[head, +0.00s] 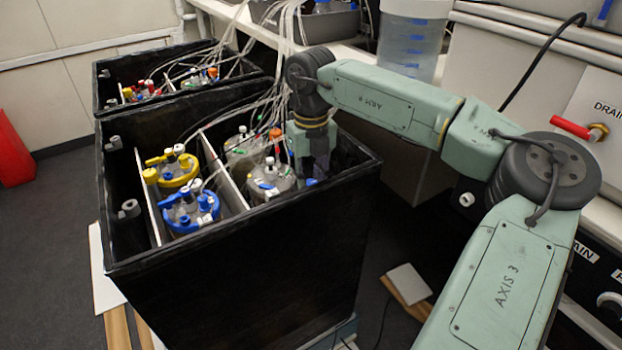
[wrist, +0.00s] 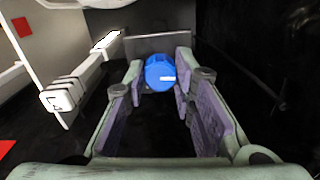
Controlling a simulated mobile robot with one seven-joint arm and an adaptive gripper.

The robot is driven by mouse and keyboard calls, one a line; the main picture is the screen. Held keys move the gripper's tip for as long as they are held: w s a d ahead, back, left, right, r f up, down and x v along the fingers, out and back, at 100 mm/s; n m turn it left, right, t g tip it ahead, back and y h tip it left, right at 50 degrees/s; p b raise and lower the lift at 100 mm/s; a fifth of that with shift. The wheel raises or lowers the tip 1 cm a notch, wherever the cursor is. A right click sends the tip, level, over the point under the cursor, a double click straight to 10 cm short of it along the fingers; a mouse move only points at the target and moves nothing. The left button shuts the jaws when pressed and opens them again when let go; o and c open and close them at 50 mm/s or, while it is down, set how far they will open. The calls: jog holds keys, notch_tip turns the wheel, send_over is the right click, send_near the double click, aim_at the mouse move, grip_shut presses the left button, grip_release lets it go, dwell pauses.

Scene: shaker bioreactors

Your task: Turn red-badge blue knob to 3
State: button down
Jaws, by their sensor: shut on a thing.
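A red badge (wrist: 22,27) shows on a white panel at the upper left. In the head view my gripper (head: 314,168) points down inside the right part of the near black box, beside a clear vessel (head: 270,185). A small blue spot shows below it there; I cannot tell whether it is the knob. No number scale is readable.
The near black box (head: 235,275) has high walls close to my gripper. Vessels with yellow (head: 178,180) and blue (head: 190,220) rings stand left of a white divider (head: 226,180). Tubes (head: 275,90) run up behind my wrist. A second black box (head: 110,75) stands behind.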

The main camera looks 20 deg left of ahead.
aim_at(311, 182)
jog(key=shift+n, duration=0.5)
jog(key=c, duration=1.3)
grip_release()
jog(key=shift+c, duration=0.2)
notch_tip(311, 182, up, 12)
